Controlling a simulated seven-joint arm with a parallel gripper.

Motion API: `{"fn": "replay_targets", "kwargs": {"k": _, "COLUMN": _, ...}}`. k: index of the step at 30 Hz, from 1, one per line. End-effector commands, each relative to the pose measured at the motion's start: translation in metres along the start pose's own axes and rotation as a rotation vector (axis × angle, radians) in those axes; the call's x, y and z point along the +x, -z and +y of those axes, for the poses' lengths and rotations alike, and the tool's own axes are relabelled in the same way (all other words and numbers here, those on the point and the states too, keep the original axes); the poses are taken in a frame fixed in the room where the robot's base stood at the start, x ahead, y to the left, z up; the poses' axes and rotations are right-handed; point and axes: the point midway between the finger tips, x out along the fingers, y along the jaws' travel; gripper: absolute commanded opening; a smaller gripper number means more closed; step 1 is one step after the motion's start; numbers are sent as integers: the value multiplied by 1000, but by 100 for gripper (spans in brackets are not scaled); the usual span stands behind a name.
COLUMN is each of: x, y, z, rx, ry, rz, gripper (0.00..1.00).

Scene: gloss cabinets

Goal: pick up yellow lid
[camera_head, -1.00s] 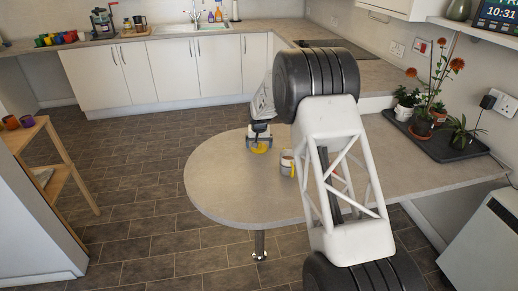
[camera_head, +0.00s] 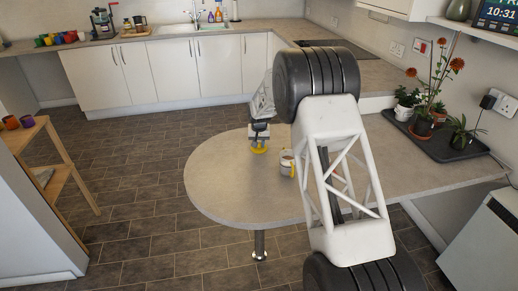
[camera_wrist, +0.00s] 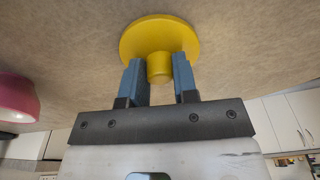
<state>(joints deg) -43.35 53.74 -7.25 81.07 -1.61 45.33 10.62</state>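The yellow lid (camera_head: 259,150) lies on the round end of the counter, near its far edge. In the wrist view the lid (camera_wrist: 160,36) is a flat yellow disc with a round knob. My gripper (camera_head: 258,143) is over the lid in the head view. In the wrist view my gripper (camera_wrist: 160,80) has its two blue fingers on either side of the knob, with a gap on each side. It is open and holds nothing.
A mug (camera_head: 287,162) with a yellow handle stands close to the right of the lid. A pink object (camera_wrist: 15,98) shows at the left of the wrist view. Potted plants on a dark tray (camera_head: 455,150) stand at the right. The counter's rounded front is clear.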

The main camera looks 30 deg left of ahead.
Motion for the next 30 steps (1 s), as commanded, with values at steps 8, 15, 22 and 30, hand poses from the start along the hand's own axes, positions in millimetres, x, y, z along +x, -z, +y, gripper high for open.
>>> {"fn": "replay_targets", "kwargs": {"k": 8, "x": 10, "y": -5, "z": 1, "rx": 0, "ry": -2, "rz": -13, "gripper": 4}}
{"fn": "replay_targets", "kwargs": {"k": 15, "x": 8, "y": -6, "z": 2, "rx": 0, "ry": -3, "rz": -15, "gripper": 4}}
{"fn": "replay_targets", "kwargs": {"k": 22, "x": -11, "y": -2, "z": 1, "rx": 0, "ry": -2, "rz": -10, "gripper": 4}}
{"fn": "replay_targets", "kwargs": {"k": 30, "x": -51, "y": 5, "z": 1, "rx": 0, "ry": -1, "rz": -5, "gripper": 4}}
